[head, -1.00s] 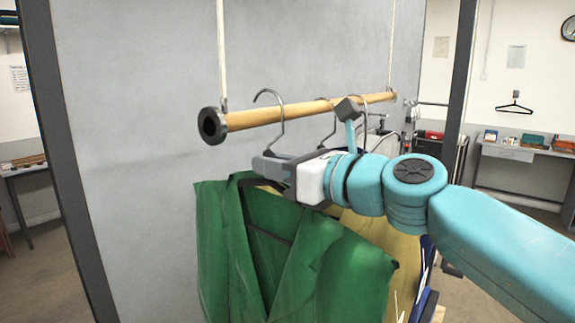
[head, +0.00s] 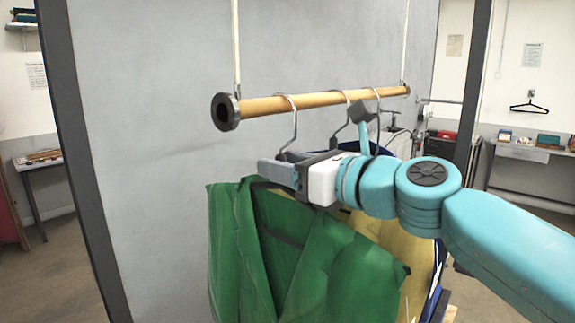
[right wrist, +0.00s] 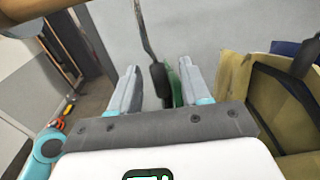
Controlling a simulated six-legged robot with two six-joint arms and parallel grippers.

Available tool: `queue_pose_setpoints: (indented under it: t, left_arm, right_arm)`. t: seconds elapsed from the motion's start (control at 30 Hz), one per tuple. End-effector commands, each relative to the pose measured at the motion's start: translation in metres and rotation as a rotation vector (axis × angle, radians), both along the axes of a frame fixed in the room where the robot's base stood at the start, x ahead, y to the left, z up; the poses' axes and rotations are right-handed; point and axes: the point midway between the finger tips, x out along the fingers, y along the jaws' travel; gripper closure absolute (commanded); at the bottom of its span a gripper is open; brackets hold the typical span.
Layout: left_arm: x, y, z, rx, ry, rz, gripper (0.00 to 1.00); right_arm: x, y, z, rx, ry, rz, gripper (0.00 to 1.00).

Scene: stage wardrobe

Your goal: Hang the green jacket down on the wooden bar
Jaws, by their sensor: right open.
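The green jacket (head: 300,260) hangs upright under the near part of the wooden bar (head: 325,98). The metal hook of its hanger (head: 295,125) is over the bar, with its top close against the wood. My right gripper (head: 280,168) is at the hanger's neck, just above the collar. In the right wrist view its two fingers (right wrist: 158,72) stand apart, with the dark hanger neck (right wrist: 158,78) between them. Only a thin strip of green cloth (right wrist: 173,88) shows there. My left gripper is out of view.
A yellow garment (head: 418,250) and a dark blue one (head: 440,265) hang farther along the bar, close behind my right gripper. White cords (head: 236,50) hold the bar. A grey panel (head: 170,150) stands behind it. The bar's near end, left of the hook, is clear.

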Motion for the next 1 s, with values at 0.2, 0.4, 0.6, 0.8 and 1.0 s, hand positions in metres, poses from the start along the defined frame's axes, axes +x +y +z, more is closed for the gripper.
queue_pose_setpoints:
  t: [0.2, 0.4, 0.6, 0.8, 1.0]
  left_arm:
    - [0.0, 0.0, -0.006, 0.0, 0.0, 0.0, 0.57]
    - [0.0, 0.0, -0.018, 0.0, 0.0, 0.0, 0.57]
    - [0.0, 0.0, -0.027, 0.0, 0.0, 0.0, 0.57]
    - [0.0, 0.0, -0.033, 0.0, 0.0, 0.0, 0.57]
    - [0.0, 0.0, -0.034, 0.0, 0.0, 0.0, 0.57]
  right_arm:
    - [-0.012, -0.013, -0.001, 0.001, -0.001, -0.001, 0.53]
    - [-0.049, -0.049, 0.001, 0.001, -0.004, -0.005, 0.53]
    - [-0.086, -0.084, 0.002, 0.001, -0.003, -0.005, 0.53]
    - [-0.109, -0.107, 0.005, 0.001, -0.002, -0.003, 0.53]
    - [-0.117, -0.114, 0.006, 0.001, 0.0, 0.0, 0.53]
